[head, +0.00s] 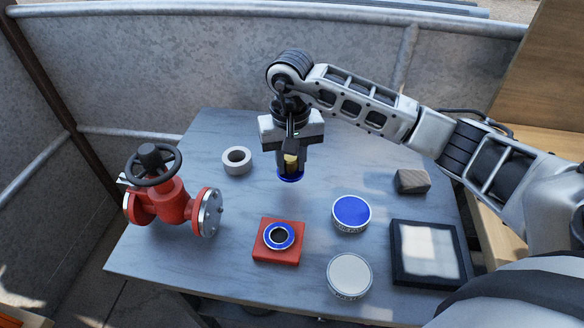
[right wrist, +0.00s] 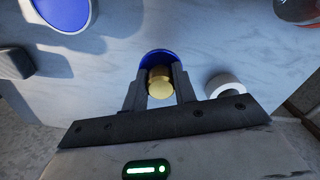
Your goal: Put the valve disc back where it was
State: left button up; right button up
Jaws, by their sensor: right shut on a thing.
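The valve disc (head: 289,178) is a blue round plate with a brass stem (head: 291,160). My right gripper (head: 291,167) points down and is shut on the stem, holding the disc above the table's back middle. In the right wrist view the blue disc (right wrist: 157,56) and brass stem (right wrist: 160,84) show between the fingers. A red square block with a blue-rimmed ring (head: 279,236) around a dark hole stands nearer the front. A round tin with a blue top (head: 351,212) and one with a pale top (head: 349,276) stand right of it. My left gripper is not in view.
A red handwheel valve (head: 165,198) stands at the table's left. A white ring (head: 237,160) lies behind it, left of my gripper. A grey block (head: 411,181) and a black-framed tray (head: 398,273) are at the right. Bare tabletop (head: 240,205) lies between valve and red block.

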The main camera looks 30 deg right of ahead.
aim_at(292, 169)
jog(key=shift+w+d+f, duration=0.3)
jog(key=shift+w+f, duration=0.05)
jog(key=shift+f, duration=0.2)
notch_tip(292, 169, down, 2)
jog(key=shift+f+p, duration=0.2)
jog(key=shift+p, duration=0.25)
jog(key=shift+f, duration=0.3)
jog(key=shift+w+f, duration=0.1)
jog(key=shift+f, duration=0.15)
jog(key=o, duration=0.5)
jog(key=shift+f+b, duration=0.1)
jog(key=shift+b, duration=0.2)
jog(key=shift+c, duration=0.2)
jog(key=o, duration=0.4)
jog(key=shift+r+p, duration=0.3)
jog(key=shift+p, duration=0.05)
jog(key=shift+r, duration=0.3)
notch_tip(292, 169, up, 11)
jog(key=shift+f+b, duration=0.2)
jog(key=shift+b, duration=0.6)
jog(key=shift+r, duration=0.35)
